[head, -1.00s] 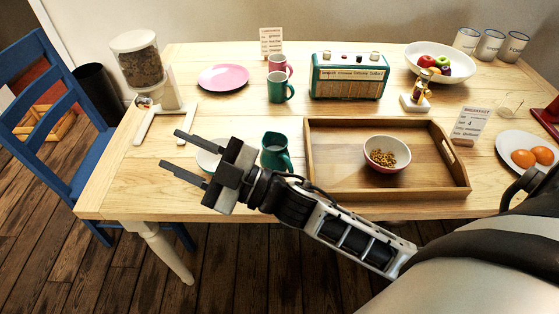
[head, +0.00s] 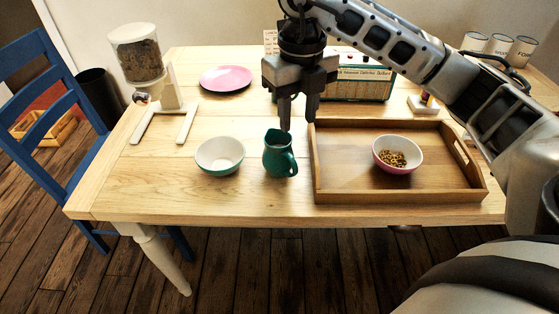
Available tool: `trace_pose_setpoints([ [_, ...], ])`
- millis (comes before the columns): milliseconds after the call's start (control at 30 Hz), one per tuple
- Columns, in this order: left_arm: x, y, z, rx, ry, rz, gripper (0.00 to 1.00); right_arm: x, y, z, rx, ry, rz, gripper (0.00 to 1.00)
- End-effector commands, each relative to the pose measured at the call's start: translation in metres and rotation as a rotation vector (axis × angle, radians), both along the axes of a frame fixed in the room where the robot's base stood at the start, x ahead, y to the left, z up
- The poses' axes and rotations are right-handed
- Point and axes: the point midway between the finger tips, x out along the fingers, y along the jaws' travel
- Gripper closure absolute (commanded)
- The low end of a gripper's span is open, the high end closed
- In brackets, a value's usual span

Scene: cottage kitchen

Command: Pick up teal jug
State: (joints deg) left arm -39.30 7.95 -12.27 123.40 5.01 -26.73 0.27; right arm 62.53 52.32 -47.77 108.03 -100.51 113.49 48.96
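The teal jug (head: 277,157) stands upright on the wooden table, between a white-and-teal bowl and a wooden tray. Its handle is on its right side. My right gripper (head: 299,117) points down just above and beyond the jug in the picture. Its two fingers are apart with nothing between them. The left fingertip is close to the jug's rim in the picture; I cannot tell whether they touch. My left gripper is not in view.
The bowl (head: 220,156) is left of the jug. The tray (head: 345,190) holds a bowl of cereal (head: 398,154). A cereal dispenser (head: 138,55) and a pink plate (head: 226,79) stand farther back. My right arm partly hides the radio (head: 362,87).

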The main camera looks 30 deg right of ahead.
Motion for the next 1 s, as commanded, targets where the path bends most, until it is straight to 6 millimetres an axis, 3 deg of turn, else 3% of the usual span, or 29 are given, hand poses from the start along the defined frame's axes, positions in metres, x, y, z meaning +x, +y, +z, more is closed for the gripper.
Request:
trace_pose_setpoints([
  [100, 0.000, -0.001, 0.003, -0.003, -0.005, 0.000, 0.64, -0.001, 0.000, -0.028, -0.001, 0.004, 0.002, 0.63],
  [300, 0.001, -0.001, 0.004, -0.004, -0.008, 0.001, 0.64, 0.000, 0.001, -0.061, 0.002, 0.002, 0.002, 0.63],
  [567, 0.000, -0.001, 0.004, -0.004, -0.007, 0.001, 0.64, 0.000, 0.002, -0.080, 0.002, 0.003, 0.005, 0.63],
  [800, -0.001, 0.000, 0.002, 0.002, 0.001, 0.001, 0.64, 0.003, 0.004, -0.115, 0.003, 0.003, 0.004, 0.63],
  [1000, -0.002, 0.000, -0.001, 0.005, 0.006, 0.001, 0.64, 0.004, 0.004, -0.123, 0.004, -0.002, 0.005, 0.63],
])
